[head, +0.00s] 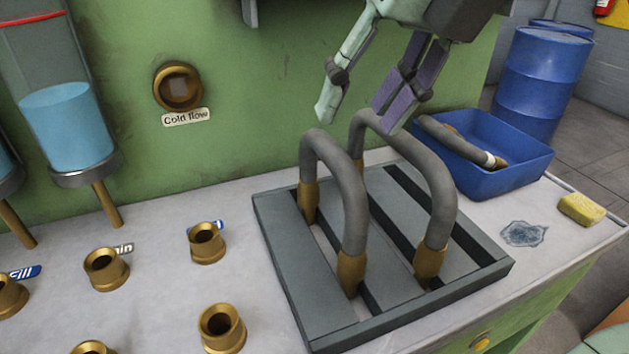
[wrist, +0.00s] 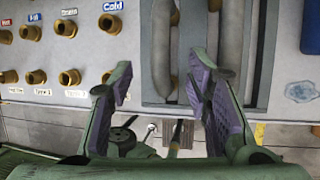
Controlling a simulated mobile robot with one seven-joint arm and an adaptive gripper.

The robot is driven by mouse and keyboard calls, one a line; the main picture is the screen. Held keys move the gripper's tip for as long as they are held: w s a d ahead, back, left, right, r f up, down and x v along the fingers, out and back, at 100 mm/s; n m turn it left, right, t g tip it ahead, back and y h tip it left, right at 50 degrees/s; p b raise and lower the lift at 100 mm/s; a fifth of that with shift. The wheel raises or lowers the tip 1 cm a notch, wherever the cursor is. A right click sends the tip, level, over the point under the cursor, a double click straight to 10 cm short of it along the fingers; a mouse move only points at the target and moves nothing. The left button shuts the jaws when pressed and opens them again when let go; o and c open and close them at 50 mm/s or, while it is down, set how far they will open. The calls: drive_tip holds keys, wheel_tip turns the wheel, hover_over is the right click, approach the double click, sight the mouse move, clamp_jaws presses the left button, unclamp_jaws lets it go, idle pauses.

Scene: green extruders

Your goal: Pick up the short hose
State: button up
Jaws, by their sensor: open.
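Two grey arched hoses with brass ends stand upright in a dark slatted rack (head: 283,262) on the bench. The left one looks smaller and seems to be the short hose (head: 343,186); the larger hose (head: 437,190) stands just right of it. My gripper (head: 357,118) is open and empty, above the tops of the hoses in the head view. In the wrist view my gripper (wrist: 158,75) has its fingers spread, with the short hose (wrist: 161,50) lying between them in the picture. The larger hose (wrist: 229,40) shows beyond the right finger. No contact is visible.
A blue bin (head: 487,185) holding another hose stands at the back right, with a yellow sponge (head: 582,209) nearby. Several brass fittings (head: 206,243) stand left of the rack. A green wall panel (head: 240,110) with a "Cold flow" port rises behind.

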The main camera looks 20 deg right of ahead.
sight(333, 143)
drive_tip(key=x, duration=0.3)
drive_tip(key=shift+w+f, duration=0.15)
drive_tip(key=shift+f, duration=0.2)
drive_tip(key=shift+w+r+x, duration=0.1)
drive_tip(key=shift+w+x, duration=0.1)
drive_tip(key=shift+x, duration=0.7)
drive_tip(key=shift+w+r+x, duration=0.1)
drive_tip(key=shift+w+x, duration=0.05)
drive_tip(key=shift+x, duration=0.75)
drive_tip(key=shift+w+x, duration=0.2)
drive_tip(key=shift+x, duration=0.7)
drive_tip(key=shift+c, duration=0.2)
clamp_jaws()
